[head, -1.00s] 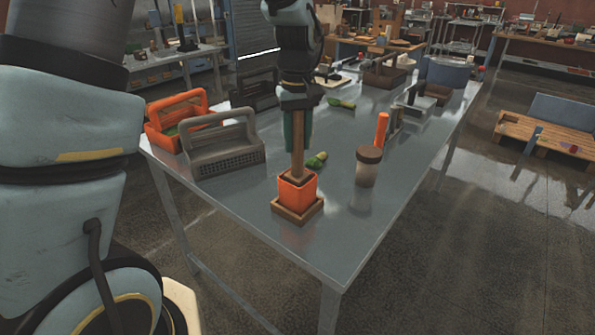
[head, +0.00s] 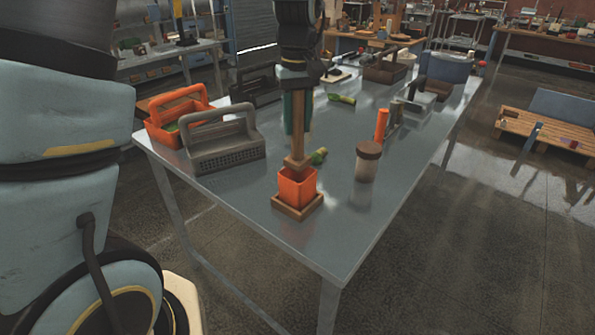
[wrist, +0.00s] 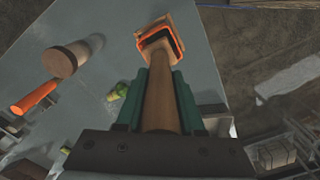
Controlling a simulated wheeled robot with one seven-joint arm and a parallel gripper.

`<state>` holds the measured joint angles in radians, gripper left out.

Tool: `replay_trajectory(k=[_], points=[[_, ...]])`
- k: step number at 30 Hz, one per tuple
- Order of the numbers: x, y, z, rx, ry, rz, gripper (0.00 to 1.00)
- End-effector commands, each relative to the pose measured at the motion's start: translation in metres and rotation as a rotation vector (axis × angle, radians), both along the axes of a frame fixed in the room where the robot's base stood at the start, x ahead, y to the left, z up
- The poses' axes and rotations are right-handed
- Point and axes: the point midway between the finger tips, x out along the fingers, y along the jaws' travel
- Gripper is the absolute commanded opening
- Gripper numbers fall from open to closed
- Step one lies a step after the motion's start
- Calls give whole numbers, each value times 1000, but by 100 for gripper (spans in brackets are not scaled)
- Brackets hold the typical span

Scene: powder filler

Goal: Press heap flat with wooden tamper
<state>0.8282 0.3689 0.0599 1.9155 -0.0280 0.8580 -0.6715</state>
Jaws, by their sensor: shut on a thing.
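My gripper (head: 298,112) is shut on the wooden tamper (head: 298,135), its green fingers on either side of the shaft; the tamper also shows in the wrist view (wrist: 160,100). The tamper hangs upright with its wider foot at the rim of the orange square pot (head: 296,188). I cannot tell whether the foot is just inside or just above the rim. The pot stands in a wooden tray (head: 300,211) near the table's front corner. In the wrist view the pot (wrist: 146,44) has a dark interior beyond the tamper. The heap is not visible.
A jar with a brown lid (head: 367,162) stands right of the pot, an orange cylinder (head: 381,125) behind it. A green scoop (head: 319,156) lies close behind the tamper. Grey (head: 225,150) and orange (head: 181,121) caddies stand left. The front tabletop is clear.

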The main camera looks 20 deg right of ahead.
Motion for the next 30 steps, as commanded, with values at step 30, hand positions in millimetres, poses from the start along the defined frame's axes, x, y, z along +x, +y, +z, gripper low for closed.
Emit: replay_trajectory(k=[30], points=[[0,0,31,-1,-1,0,0]])
